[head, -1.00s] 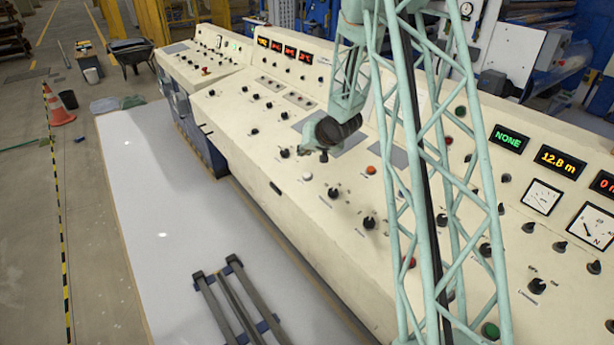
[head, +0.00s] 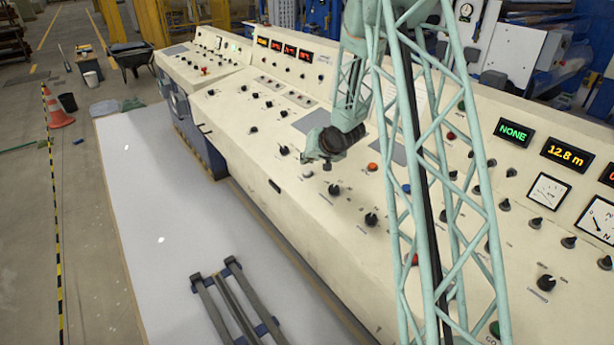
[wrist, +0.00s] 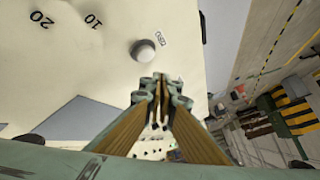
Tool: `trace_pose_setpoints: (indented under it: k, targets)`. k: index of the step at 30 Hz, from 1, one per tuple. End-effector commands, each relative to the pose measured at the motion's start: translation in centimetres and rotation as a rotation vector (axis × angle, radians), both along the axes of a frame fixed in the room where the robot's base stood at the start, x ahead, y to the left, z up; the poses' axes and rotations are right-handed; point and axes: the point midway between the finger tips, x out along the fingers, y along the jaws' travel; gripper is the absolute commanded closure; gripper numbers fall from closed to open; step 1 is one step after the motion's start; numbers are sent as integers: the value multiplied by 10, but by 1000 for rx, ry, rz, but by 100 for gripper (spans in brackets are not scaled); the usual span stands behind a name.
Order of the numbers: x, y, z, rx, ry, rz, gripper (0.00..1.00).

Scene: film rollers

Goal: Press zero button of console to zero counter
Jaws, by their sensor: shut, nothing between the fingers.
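The cream console (head: 270,150) runs diagonally across the head view. A small white button (head: 307,174) is on its sloping panel. A white round button with a short printed label, too small to read surely, shows in the wrist view (wrist: 143,50). My gripper (head: 306,158) is shut and empty, just above the white button in the head view. In the wrist view its closed fingertips (wrist: 160,82) lie just below and right of the button; a gap seems to remain. A display (head: 566,152) reads 12.8 m in orange.
Black knobs (head: 334,190) stand close to the white button. An orange button (head: 372,167) and a blue button (head: 406,188) are to its right. A green display (head: 514,132) reads NONE. The grey floor platform (head: 160,220) left of the console is mostly clear.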

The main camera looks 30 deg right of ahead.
Motion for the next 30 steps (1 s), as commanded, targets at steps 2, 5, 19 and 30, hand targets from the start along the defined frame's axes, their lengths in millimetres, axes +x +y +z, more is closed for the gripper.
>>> trace_pose_setpoints:
  k: [2, 5, 19, 30]
  targets:
    - [0, -2, -9, 1, 1, 0, 100]
    - [0, -3, -15, 1, 1, 0, 100]
    - [1, -5, -24, 0, 0, 0, 100]
    - [1, -5, -24, 0, 0, 0, 100]
